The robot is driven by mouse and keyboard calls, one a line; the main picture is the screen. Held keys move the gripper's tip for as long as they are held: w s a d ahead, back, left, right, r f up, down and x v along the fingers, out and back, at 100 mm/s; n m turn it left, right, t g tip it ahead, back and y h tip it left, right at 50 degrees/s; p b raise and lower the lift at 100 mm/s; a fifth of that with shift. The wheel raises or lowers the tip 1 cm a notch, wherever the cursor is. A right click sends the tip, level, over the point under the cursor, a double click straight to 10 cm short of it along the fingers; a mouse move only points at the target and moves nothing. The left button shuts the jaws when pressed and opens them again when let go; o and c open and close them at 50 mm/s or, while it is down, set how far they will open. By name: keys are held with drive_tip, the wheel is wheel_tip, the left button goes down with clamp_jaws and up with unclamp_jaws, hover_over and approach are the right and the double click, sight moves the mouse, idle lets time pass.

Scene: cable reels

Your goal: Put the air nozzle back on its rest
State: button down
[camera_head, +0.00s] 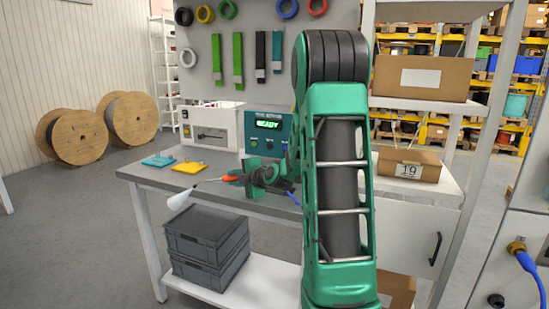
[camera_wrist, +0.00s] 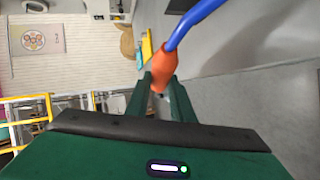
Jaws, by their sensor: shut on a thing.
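The air nozzle (camera_head: 231,178) has an orange body and a thin tube, with a pale cone at the tip pointing left and down. It is in front of the workbench in the head view. My gripper (camera_head: 243,178) is shut on the orange body. In the wrist view, the nozzle's orange body (camera_wrist: 159,70) sits between the two green fingers of my gripper (camera_wrist: 160,92), and a blue hose (camera_wrist: 185,30) runs from it up and right. My arm hides part of the scene behind it. I cannot make out the nozzle's rest in either view.
The workbench (camera_head: 150,178) carries a teal and a yellow piece, a white machine (camera_head: 212,128) and a teal READY unit (camera_head: 265,132). Grey crates (camera_head: 207,240) stand below. A shelf with cardboard boxes (camera_head: 408,165) is at right. A blue hose on a brass fitting (camera_head: 516,246) is at far right.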

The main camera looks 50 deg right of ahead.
drive_tip(key=s+d+r+m+h, duration=0.1)
drive_tip(key=s+d+m, duration=0.1)
drive_tip(key=d, duration=0.5)
drive_tip(key=s+d+r+m+h, duration=0.2)
drive_tip(key=s+d, duration=0.2)
drive_tip(key=d, duration=0.4)
drive_tip(key=shift+d, duration=0.3)
drive_tip(key=shift+s+f+m, duration=0.15)
drive_tip(key=shift+s+m, duration=0.05)
drive_tip(key=shift+m, duration=0.1)
idle(0.6)
drive_tip(key=shift+f, duration=0.15)
drive_tip(key=shift+f, duration=1.05)
drive_tip(key=shift+f, duration=0.3)
drive_tip(key=shift+f, duration=0.7)
